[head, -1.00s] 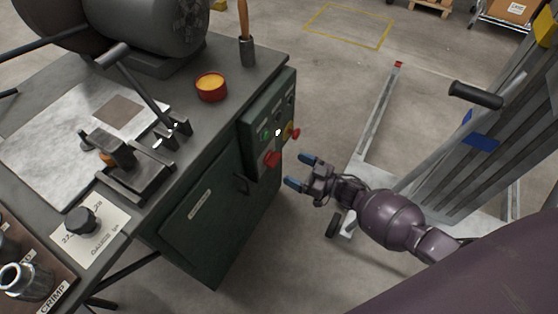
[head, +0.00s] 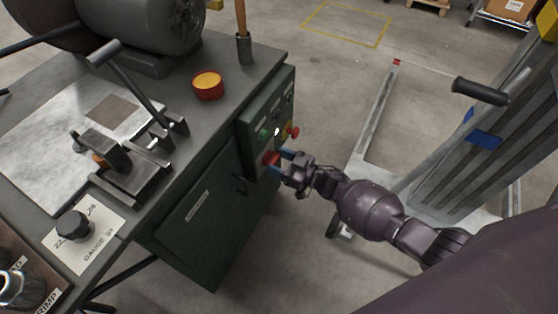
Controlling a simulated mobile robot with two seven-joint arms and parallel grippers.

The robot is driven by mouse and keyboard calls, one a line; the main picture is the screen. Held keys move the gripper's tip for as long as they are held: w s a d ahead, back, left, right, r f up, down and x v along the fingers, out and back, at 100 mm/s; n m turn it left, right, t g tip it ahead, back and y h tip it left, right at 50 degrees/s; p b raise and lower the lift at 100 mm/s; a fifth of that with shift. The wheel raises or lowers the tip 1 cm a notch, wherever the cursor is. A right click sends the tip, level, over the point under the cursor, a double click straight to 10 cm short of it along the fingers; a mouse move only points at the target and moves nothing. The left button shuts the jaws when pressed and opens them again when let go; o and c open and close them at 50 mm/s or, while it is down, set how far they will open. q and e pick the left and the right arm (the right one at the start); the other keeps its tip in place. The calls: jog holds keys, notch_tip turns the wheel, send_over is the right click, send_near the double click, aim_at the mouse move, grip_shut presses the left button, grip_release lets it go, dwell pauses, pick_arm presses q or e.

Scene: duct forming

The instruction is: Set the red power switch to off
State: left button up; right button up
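The red power switch (head: 270,158) is a red knob low on the green control panel (head: 252,126) at the side of the bench cabinet. The knob's exact setting is too small to read. My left gripper is not in view.
A red emergency button (head: 293,132) and a green button (head: 264,133) sit on the panel above the switch. An orange-filled red tin (head: 208,86) stands on the bench top. A lift cart (head: 440,150) stands to the right, with open floor between.

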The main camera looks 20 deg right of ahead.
jog(key=c, duration=0.3)
jog(key=shift+c, duration=0.2)
